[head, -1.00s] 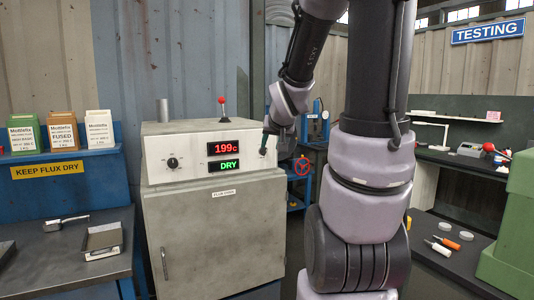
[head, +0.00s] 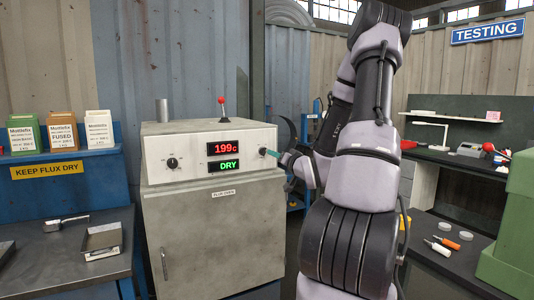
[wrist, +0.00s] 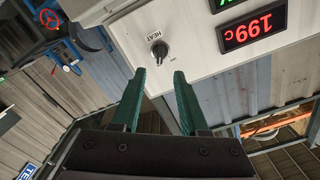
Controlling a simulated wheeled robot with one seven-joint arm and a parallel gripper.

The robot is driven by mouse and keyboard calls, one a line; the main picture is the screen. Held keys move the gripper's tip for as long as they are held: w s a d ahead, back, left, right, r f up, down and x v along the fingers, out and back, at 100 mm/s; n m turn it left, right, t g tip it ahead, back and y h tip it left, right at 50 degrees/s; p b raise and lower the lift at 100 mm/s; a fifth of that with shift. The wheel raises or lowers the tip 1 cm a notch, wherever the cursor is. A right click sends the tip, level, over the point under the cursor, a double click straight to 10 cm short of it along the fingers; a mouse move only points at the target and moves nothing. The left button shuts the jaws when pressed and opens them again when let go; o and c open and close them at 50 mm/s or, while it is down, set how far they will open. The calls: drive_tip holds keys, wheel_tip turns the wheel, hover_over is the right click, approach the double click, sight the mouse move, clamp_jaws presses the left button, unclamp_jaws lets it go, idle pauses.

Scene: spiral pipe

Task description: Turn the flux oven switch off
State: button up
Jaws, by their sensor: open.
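The flux oven (head: 215,235) is a grey cabinet with a white control panel, a red 199c display (head: 225,148) and a green DRY display (head: 224,166). The black HEAT knob (wrist: 159,49) sits on the panel beside the red display in the wrist view, which is upside down. My gripper (wrist: 159,73) has two green fingers, open and empty. Its tips are just short of the knob, one to either side of it in the picture. In the head view my gripper (head: 268,153) is at the panel's right end and hides the knob.
Another black knob (head: 172,163) is on the panel's left. A red-tipped lever (head: 222,104) stands on the oven top. A metal bench (head: 60,260) is at left, and a dark bench (head: 455,255) with small items at right.

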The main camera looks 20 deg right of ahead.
sight(266, 151)
drive_tip(key=w, duration=0.8)
drive_tip(key=shift+w+a, duration=0.1)
drive_tip(key=shift+a, duration=0.05)
clamp_jaws()
